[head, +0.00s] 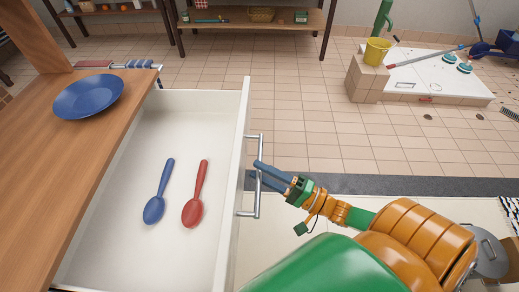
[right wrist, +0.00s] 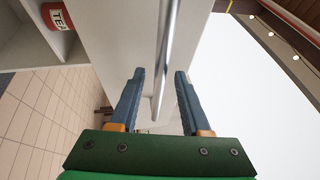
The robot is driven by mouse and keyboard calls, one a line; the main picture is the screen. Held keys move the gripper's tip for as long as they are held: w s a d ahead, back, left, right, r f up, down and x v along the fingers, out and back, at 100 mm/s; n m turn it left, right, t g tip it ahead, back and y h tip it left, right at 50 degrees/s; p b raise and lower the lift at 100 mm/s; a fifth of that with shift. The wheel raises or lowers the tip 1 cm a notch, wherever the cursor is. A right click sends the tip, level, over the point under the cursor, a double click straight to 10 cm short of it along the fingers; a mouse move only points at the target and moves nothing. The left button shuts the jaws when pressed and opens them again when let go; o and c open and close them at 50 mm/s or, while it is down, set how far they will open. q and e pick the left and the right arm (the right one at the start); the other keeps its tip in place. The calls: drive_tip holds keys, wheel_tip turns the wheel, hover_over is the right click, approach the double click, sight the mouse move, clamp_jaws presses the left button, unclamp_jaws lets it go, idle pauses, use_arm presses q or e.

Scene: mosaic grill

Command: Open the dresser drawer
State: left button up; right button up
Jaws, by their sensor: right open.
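The dresser drawer (head: 140,220) is pulled out from under the wooden top in the head view, and its white inside shows. A blue spoon (head: 155,207) and a red spoon (head: 194,210) lie in it. The metal bar handle (head: 258,175) is on the drawer's front, and it also shows in the right wrist view (right wrist: 168,45). My right gripper (head: 257,170) is at the handle with its blue fingers open. In the right wrist view the bar runs toward the gap between the fingers (right wrist: 159,75); I cannot tell whether they touch it. My left gripper is not in view.
A blue plate (head: 88,96) rests on the wooden dresser top (head: 40,160). Behind are a low shelf (head: 225,22) and a yellow bucket (head: 377,51) on a tiled block. The tiled floor (head: 300,120) right of the drawer is clear.

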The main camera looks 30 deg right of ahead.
drive_tip(key=v, duration=0.6)
drive_tip(key=shift+b, duration=0.45)
drive_tip(key=shift+s, duration=0.1)
